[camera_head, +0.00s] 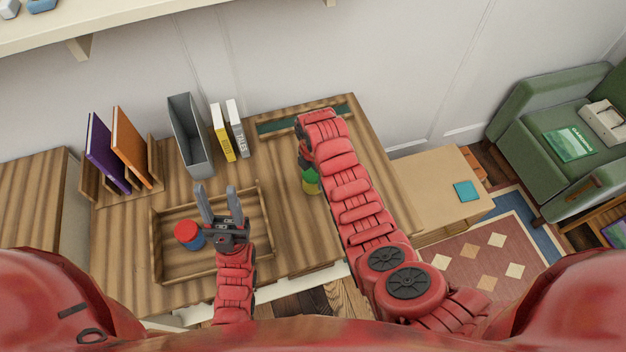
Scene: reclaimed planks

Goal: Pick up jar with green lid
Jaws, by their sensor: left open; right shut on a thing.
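The jar with the green lid (312,186) shows as a small green and yellow shape beside my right arm, right of the wooden tray. The arm covers part of it. My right gripper (305,161) is mostly hidden behind its own wrist, just above the jar. It is shut on the jar, though the contact is hard to see. My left gripper (218,190) is open and empty above the tray, with both fingers pointing away from me.
A jar with a red lid (187,232) and blue body is in the wooden tray (262,196), left of my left gripper. A grey file holder (190,135), upright books (222,133) and a book rack (150,172) line the desk's back. A green armchair (510,115) stands right.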

